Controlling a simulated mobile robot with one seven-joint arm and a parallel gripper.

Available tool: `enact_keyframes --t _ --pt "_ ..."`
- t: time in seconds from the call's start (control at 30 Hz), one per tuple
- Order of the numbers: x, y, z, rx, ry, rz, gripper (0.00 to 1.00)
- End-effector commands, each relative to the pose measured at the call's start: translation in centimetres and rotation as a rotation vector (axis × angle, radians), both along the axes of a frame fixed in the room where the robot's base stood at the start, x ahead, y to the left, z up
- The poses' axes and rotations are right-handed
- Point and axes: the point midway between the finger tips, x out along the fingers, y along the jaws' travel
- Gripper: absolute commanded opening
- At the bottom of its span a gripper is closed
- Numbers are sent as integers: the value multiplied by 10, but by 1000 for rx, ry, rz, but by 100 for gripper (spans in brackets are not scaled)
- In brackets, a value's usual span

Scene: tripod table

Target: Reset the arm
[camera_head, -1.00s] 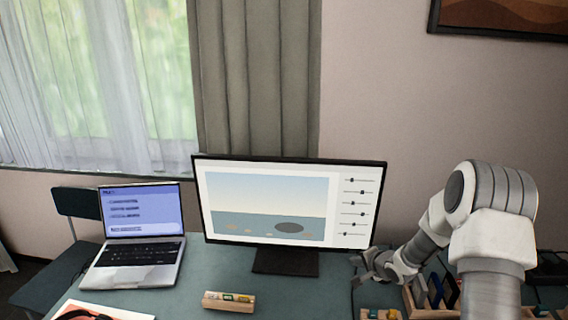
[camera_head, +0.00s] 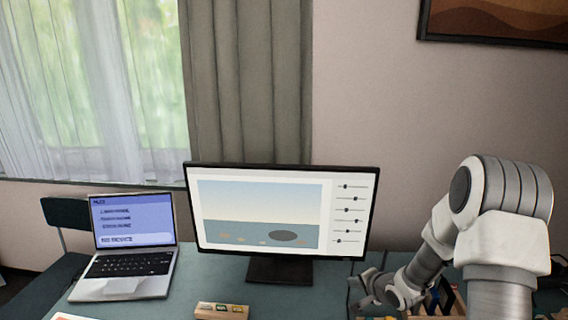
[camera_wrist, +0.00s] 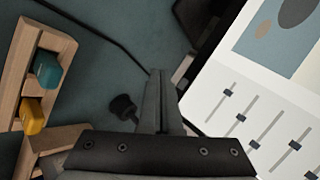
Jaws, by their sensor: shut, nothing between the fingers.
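My gripper (camera_head: 364,286) is at the end of my arm, just right of the monitor's stand in the head view. In the wrist view my gripper (camera_wrist: 160,82) shows its fingers closed together with nothing between them. The fingers are above the teal table, between a wooden box on the left and the monitor on the right. My arm is bent, with its elbow high at the right of the head view.
The monitor (camera_head: 285,215) stands close left of my gripper; its screen (camera_wrist: 262,105) fills the wrist view's right side. A laptop (camera_head: 128,245) is at left, a small wooden block (camera_head: 221,311) in front. A wooden organizer (camera_wrist: 28,75) holds teal and yellow items. A dark cable (camera_wrist: 100,35) crosses the table.

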Motion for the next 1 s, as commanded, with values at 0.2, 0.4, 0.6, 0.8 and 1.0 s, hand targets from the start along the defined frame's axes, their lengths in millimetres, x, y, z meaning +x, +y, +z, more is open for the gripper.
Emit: enact_keyframes --t 0.2,0.4,0.6,0.8,1.0 --pt "-2 -12 46 -161 -18 29 0" --pt "-18 -27 101 -352 -11 65 0" --pt "-43 -36 152 -513 9 103 0" --pt "-78 -41 198 -642 41 150 0" --pt "-120 -40 238 -737 78 211 0"
